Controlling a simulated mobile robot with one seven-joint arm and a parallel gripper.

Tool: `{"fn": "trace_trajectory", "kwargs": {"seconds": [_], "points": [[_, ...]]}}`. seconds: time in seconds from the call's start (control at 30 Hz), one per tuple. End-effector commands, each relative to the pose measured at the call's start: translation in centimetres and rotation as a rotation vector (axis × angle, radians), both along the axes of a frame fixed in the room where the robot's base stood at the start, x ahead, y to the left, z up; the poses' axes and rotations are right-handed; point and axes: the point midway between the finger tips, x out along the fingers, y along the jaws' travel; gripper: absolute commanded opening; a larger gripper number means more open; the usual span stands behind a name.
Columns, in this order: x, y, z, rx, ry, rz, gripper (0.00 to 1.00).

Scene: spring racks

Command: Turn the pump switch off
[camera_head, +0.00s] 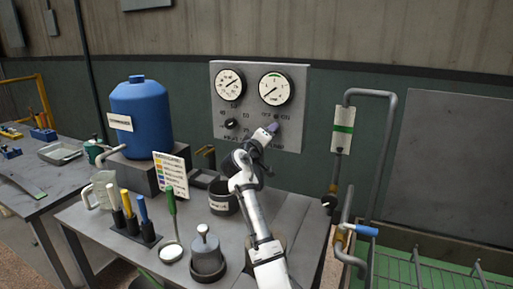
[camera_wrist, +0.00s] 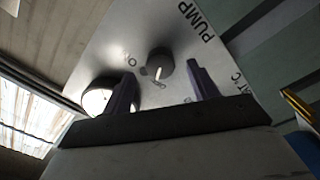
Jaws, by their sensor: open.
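The pump switch shows in the wrist view as a small dark round knob (camera_wrist: 160,63) with a pale pointer mark, on a light grey panel with the word PUMP beside it. Its pointer setting is hard to read. My gripper (camera_wrist: 163,80) is open, with one dark purple finger to each side of the knob in that view; whether they touch it cannot be told. In the head view my gripper (camera_head: 272,128) is at the lower right of the grey panel (camera_head: 303,95), below small OFF and ON lettering, and hides the switch there.
Two round gauges (camera_head: 275,89) sit above, and another black knob (camera_head: 230,124) is at the panel's left. A blue tank (camera_head: 142,115), a colour-striped card (camera_head: 171,175), upright handled tools (camera_head: 131,220) and a dark pot (camera_head: 222,200) crowd the bench. A bent pipe (camera_head: 392,130) stands right.

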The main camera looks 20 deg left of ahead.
Motion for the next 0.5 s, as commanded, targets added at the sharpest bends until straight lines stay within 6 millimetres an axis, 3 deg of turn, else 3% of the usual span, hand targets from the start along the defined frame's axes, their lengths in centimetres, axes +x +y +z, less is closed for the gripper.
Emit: {"fn": "trace_trajectory", "kwargs": {"seconds": [0.3, 0.5], "points": [[-6.2, 0.4, -0.3, 0.001, -0.001, 0.003, 0.59], [-9.1, 0.5, -0.2, 0.001, -0.001, 0.002, 0.59]]}}
